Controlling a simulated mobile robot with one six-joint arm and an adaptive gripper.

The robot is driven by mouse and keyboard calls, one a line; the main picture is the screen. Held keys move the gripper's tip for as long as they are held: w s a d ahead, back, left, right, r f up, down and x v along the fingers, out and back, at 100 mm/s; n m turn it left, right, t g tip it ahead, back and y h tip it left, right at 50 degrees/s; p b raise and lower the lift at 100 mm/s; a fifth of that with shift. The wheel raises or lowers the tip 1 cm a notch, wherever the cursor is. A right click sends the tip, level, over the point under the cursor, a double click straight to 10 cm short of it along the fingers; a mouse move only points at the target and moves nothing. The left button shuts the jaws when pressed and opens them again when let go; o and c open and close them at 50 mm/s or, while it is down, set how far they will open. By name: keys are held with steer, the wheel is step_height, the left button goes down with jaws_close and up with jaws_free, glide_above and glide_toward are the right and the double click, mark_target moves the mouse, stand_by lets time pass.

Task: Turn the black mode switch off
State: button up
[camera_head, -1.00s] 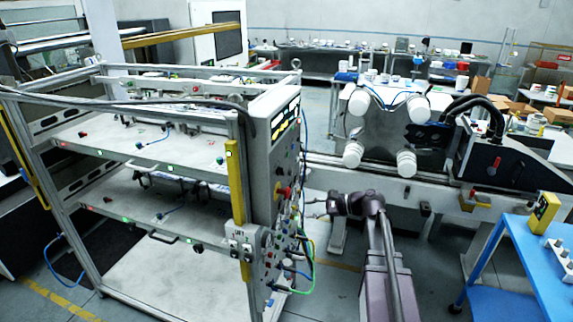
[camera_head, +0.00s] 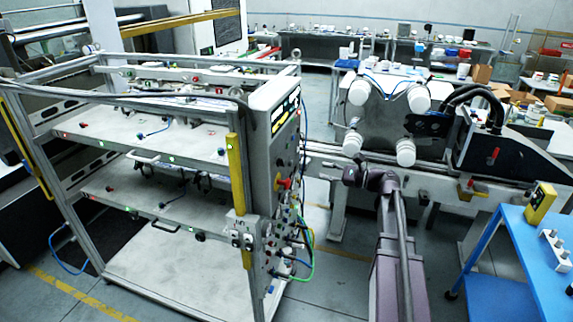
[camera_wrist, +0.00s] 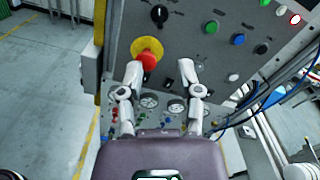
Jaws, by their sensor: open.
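A grey control panel (camera_wrist: 215,15) fills the upper wrist view. A black rotary knob (camera_wrist: 159,14), probably the mode switch, sits near its top edge. The knob's exact setting is too small to read. A red mushroom button on a yellow disc (camera_wrist: 147,56) lies just below the knob. My gripper (camera_wrist: 160,70) is open and empty, its two fingers apart below the knob, the left tip near the red button. In the head view my gripper (camera_head: 335,171) is right of the panel's face (camera_head: 283,130), apart from it.
Green, blue and black knobs (camera_wrist: 238,39) sit to the right on the panel. Gauges (camera_wrist: 149,101) and cables (camera_wrist: 270,90) lie lower. A blue table (camera_head: 510,265) stands at the right, and a machine with white rollers (camera_head: 405,150) behind my arm.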

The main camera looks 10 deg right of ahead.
mark_target(281, 163)
steer(key=x, duration=1.3)
steer(key=shift+w+a, duration=0.1)
steer(key=shift+a, duration=0.05)
jaws_close()
